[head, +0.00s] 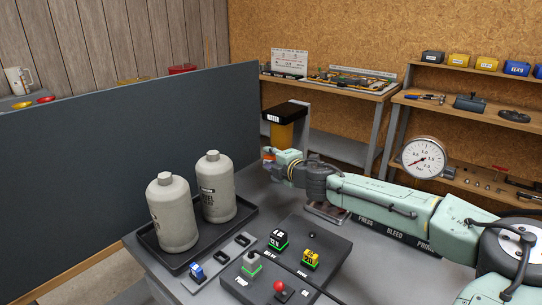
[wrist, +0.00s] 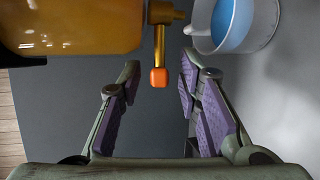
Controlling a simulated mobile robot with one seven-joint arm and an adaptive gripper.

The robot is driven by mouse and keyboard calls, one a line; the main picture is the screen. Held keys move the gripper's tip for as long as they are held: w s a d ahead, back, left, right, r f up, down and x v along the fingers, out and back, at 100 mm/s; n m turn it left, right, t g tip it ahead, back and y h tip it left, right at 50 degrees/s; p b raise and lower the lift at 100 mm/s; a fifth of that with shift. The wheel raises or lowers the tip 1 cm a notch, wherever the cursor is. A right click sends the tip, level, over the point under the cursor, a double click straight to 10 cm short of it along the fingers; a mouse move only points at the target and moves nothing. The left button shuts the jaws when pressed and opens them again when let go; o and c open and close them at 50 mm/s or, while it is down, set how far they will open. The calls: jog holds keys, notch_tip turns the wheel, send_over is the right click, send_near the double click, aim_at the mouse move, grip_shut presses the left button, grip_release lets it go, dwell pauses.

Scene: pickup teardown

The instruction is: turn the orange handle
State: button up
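The orange handle (wrist: 159,77) is a small block at the end of a short brass stem. The stem joins a brass valve (wrist: 162,13) on an amber tank (wrist: 75,28). My gripper (wrist: 158,88) is open, with one purple-padded finger on each side of the handle's line. The handle shows between the fingertips with clear gaps to both, and I cannot tell its exact depth. In the head view, my gripper (head: 279,160) is beside the amber tank (head: 284,136), which has a black top. A small orange patch shows at the gripper's tip there.
A white cup with blue inside (wrist: 232,28) is close to my right finger. Two grey bottles (head: 173,212) stand in a black tray (head: 160,250) at left. A control box (head: 320,262) with several switches is in front. A dark panel (head: 100,150) stands behind.

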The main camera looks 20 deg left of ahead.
jog(key=shift+w+a, duration=0.1)
jog(key=shift+a, duration=0.05)
grip_shut()
dwell(0.4)
